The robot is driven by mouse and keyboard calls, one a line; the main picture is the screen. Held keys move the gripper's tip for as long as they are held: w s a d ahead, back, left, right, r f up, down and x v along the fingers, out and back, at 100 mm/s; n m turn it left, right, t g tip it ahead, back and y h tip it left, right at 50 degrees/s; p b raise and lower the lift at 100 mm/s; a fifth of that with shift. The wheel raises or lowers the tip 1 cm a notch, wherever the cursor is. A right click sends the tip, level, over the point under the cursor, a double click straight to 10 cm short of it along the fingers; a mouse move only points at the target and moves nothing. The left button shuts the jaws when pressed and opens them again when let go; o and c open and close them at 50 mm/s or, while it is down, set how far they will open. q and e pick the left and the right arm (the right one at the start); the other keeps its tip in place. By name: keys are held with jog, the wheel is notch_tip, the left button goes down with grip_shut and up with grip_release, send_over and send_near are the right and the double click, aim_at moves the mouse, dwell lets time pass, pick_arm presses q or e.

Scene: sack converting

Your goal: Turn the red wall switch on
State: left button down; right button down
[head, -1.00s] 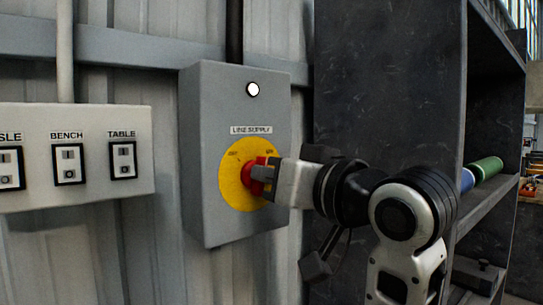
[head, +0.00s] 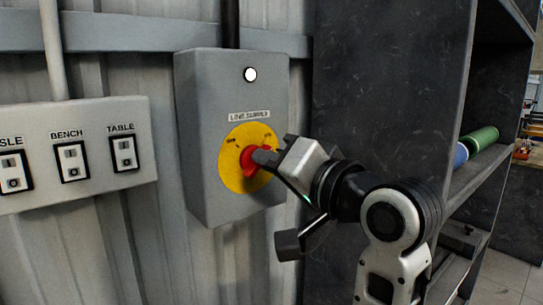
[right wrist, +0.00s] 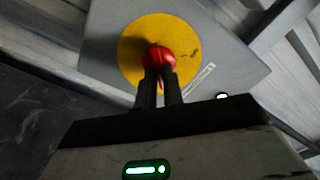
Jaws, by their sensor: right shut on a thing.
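The red switch knob (head: 250,161) sits on a round yellow plate (head: 236,176) on the front of a grey wall box (head: 205,130) labelled LINE SUPPLY. My right gripper (head: 264,157) reaches in from the right, tilted, and its fingers are shut on the knob. In the right wrist view the red knob (right wrist: 160,57) shows between the fingertips (right wrist: 158,72), in front of the yellow plate (right wrist: 135,35). The fingers hide part of the knob, and I cannot read its exact setting. My left gripper is not in view.
A white lamp (head: 250,75) is at the top of the grey box. A pale panel (head: 97,112) with small switches, including BENCH and TABLE, is to the left. A dark shelf unit (head: 385,90) stands close on the right, with green (head: 482,136) and blue rolls.

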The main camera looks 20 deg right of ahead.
dwell(0.3)
jog(key=c, duration=1.5)
grip_release()
